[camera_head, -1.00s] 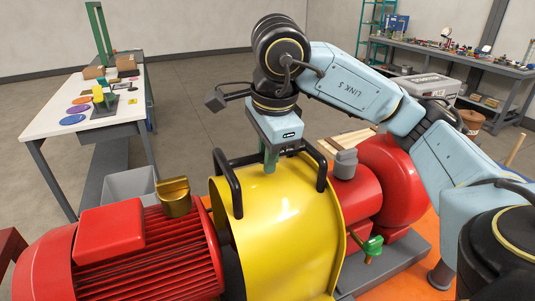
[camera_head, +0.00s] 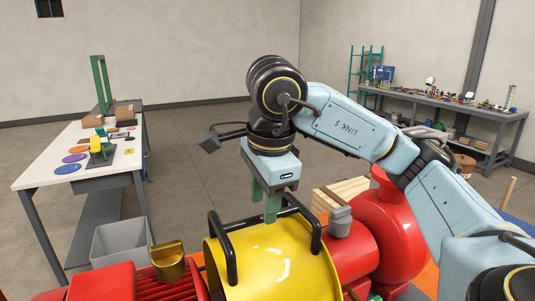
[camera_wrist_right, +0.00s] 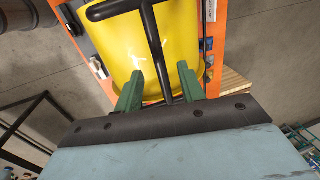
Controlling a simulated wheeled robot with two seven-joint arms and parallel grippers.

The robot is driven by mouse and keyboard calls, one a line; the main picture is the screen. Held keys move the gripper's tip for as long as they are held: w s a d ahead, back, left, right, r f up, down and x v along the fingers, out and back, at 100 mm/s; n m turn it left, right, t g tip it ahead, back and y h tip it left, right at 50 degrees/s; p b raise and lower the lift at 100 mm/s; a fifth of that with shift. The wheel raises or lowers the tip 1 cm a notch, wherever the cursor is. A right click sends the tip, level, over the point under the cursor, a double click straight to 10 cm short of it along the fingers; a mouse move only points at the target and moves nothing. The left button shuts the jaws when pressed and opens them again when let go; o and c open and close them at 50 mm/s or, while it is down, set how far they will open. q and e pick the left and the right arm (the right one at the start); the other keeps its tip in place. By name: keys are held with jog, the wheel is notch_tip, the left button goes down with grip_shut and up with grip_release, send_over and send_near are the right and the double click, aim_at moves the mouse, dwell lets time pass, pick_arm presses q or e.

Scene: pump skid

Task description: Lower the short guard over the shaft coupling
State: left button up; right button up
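The yellow curved guard (camera_head: 275,265) with a black handle frame (camera_head: 317,230) on top sits between the red motor and the red pump. It covers the place of the shaft coupling, which is hidden. My right gripper (camera_head: 266,208) is above the guard with its two green fingers apart, tips about at the handle's cross bar. In the right wrist view the guard (camera_wrist_right: 185,30) lies below, and the black bar (camera_wrist_right: 157,50) runs between the open fingers (camera_wrist_right: 160,82) with gaps on both sides. My left gripper is not in view.
The red motor (camera_head: 105,283) with a brass-coloured fitting (camera_head: 169,262) is left of the guard, and the red pump (camera_head: 392,235) is right. A grey bin (camera_head: 120,242) stands behind the motor. A white table (camera_head: 60,143) and a far bench (camera_head: 440,115) stand farther back.

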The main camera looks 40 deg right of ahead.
notch_tip(320, 180, up, 9)
jog(key=s+p, duration=0.1)
jog(key=p, duration=0.2)
jog(key=shift+s+a+f, duration=0.15)
jog(key=shift+s+a, duration=0.1)
jog(key=shift+s, duration=0.05)
